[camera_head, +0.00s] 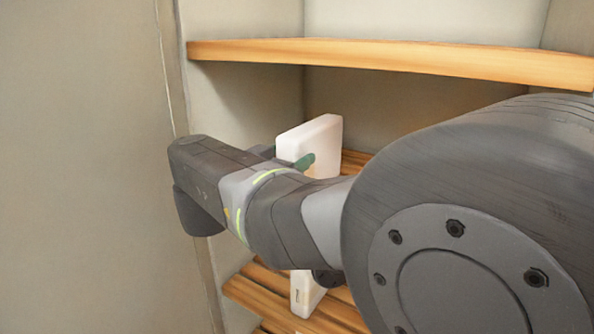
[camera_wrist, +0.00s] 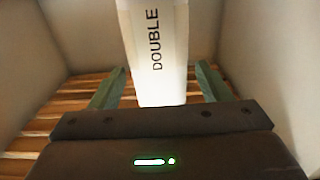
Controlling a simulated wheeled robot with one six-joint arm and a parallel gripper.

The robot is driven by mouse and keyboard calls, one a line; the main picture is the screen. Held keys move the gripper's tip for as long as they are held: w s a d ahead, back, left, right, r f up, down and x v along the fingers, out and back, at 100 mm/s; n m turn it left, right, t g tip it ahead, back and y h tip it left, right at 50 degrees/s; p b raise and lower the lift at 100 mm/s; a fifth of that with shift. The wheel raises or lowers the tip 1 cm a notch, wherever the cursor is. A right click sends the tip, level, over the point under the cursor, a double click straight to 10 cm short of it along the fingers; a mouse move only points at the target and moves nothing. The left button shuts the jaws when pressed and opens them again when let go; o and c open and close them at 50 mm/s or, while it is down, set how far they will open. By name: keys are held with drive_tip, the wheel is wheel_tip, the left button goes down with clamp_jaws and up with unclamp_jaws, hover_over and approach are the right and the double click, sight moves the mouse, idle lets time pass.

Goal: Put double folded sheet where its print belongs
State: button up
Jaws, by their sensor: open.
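The folded sheet is a white, upright slab (camera_head: 325,132) standing on a slatted wooden shelf, partly hidden behind my arm. In the wrist view its narrow face (camera_wrist: 160,50) reads "DOUBLE" in dark letters running vertically. My gripper (camera_wrist: 157,90) is open, with one green finger on each side of the sheet. Gaps show between the fingers and the sheet, so they appear not to touch it. In the head view one green fingertip (camera_head: 304,161) shows beside the sheet. The sheet's lower end (camera_head: 304,292) shows below my arm.
The slatted shelf (camera_head: 262,287) sits inside a cabinet with pale walls. A plain wooden shelf (camera_head: 390,58) runs above the sheet. A pale side panel (camera_head: 85,170) stands close on the left of my gripper. Bare slats (camera_wrist: 50,105) show beside the sheet.

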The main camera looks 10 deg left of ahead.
drive_tip(key=v, duration=0.7)
drive_tip(key=shift+s+b, duration=0.35)
drive_tip(key=shift+a, duration=0.1)
